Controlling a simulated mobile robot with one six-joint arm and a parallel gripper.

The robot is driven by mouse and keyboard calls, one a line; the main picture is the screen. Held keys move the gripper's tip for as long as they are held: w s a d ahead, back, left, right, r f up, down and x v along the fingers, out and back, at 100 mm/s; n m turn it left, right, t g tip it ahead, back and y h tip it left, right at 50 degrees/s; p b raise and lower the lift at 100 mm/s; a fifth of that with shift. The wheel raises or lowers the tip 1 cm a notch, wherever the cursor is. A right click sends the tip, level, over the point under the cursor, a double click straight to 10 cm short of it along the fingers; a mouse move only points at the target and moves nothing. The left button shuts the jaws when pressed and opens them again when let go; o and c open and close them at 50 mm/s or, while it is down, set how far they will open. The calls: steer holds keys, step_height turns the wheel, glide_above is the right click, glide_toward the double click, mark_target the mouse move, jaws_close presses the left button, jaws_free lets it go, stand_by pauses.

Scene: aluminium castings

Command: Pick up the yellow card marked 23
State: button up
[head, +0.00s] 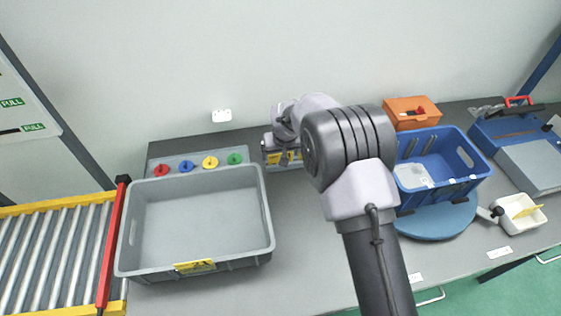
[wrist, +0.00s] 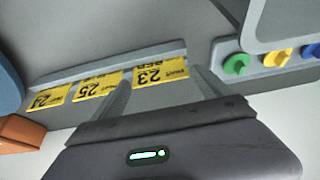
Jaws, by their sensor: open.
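The yellow card marked 23 (wrist: 160,72) lies in a grey holder (wrist: 60,82) beside the cards marked 25 (wrist: 99,86) and 24 (wrist: 48,97). In the wrist view it is the card nearest the coloured knobs. My gripper (wrist: 161,84) is open and empty, with one finger on each side of the 23 card. I cannot tell whether the fingers touch it. In the head view my arm hides most of the holder; a yellow card (head: 279,158) shows at its left end.
A large grey crate (head: 127,228) stands at left, below a strip of red, blue, yellow and green knobs (head: 210,162). A blue crate (head: 468,152) sits on a blue round plate (head: 440,222) at right. An orange box (head: 404,122) is behind it. A wall (head: 150,60) rises behind the table.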

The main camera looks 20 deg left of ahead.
steer(key=c, duration=1.1)
steer(key=shift+r, duration=0.1)
